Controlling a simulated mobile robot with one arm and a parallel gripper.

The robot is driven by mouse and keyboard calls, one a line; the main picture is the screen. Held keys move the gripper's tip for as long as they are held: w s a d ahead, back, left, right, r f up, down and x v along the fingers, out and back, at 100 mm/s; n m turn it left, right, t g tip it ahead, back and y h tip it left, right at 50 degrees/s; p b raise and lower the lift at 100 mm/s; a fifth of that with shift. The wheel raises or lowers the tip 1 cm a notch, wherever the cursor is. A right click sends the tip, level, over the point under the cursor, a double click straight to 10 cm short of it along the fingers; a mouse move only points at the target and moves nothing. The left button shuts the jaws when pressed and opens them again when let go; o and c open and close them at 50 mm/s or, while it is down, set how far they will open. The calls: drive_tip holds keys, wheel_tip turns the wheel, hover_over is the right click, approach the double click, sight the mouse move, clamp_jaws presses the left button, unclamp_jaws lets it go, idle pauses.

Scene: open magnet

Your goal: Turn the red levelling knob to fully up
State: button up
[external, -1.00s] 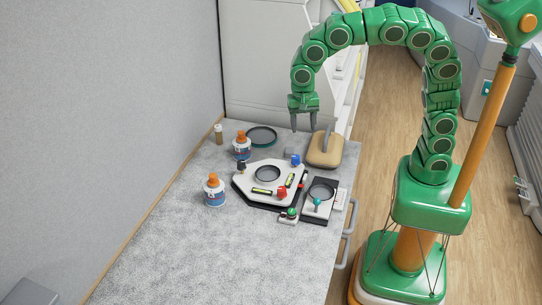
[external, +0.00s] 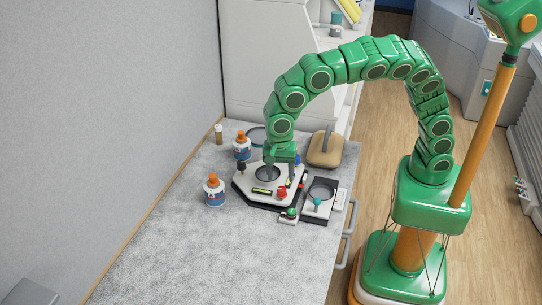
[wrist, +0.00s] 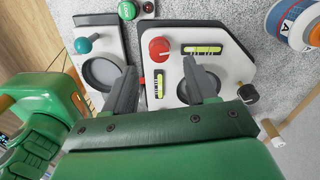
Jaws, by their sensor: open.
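The red knob (external: 282,192) stands on the front corner of a white levelling plate (external: 250,182) on the bench. In the wrist view the red knob (wrist: 159,49) is just beyond and between my fingertips, with a clear gap to each finger. My gripper (external: 279,177) is open and empty, pointing down over the plate behind the red knob; its fingers also show in the wrist view (wrist: 160,68). Two yellow-green spirit levels (wrist: 203,49) (wrist: 159,83) lie beside the knob. A black knob (wrist: 248,93) is on another corner. Whether fingers touch the plate I cannot tell.
A black-framed device with a teal knob (external: 317,202) and a small box with a green button (external: 290,213) stand close by. Orange-capped bottles (external: 214,192) (external: 242,148) are left, a tan handled block (external: 325,150) behind. The front bench is clear.

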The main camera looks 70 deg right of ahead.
sight(282, 188)
wheel_tip(282, 188, down, 6)
drive_tip(key=shift+s+d, duration=0.1)
drive_tip(key=shift+s, duration=0.05)
idle(0.3)
clamp_jaws()
